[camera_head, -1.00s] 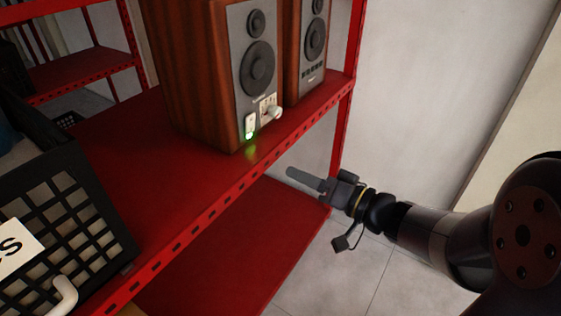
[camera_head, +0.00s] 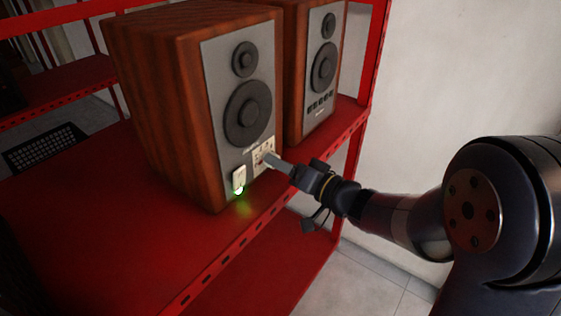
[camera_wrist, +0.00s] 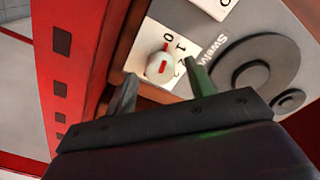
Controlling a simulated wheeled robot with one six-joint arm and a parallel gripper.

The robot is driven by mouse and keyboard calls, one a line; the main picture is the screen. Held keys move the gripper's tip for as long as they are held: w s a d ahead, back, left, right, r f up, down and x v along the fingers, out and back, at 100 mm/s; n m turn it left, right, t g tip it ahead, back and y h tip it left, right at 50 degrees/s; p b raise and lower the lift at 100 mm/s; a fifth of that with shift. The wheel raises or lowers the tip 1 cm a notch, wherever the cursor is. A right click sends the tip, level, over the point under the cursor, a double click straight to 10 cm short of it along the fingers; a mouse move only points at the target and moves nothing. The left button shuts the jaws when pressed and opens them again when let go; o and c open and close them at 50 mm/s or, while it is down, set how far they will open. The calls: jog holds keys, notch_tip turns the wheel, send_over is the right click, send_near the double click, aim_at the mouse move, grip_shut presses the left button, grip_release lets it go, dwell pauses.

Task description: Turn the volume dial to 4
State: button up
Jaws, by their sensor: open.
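The volume dial (camera_wrist: 158,65) is a white round knob with a red mark, on a cream panel (camera_head: 258,154) low on the front of the nearer wooden speaker (camera_head: 165,100). In the wrist view its red mark points roughly toward the 0; a 1 is printed beside it. My gripper (camera_head: 270,160) is at the panel and mostly hides the dial in the head view. In the wrist view my gripper (camera_wrist: 160,85) is open, with one finger on each side of the dial. I cannot tell whether the fingers touch it.
A white switch (camera_head: 239,180) with a green light sits beside the dial panel. A second speaker (camera_head: 318,70) stands behind to the right. Both stand on a red shelf (camera_head: 110,235) with a slotted front edge. Open floor lies to the right of the shelf.

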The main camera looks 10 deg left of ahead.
jog(key=shift+w+a, duration=0.1)
jog(key=shift+a, duration=0.25)
jog(key=shift+c, duration=0.3)
jog(key=c, duration=0.9)
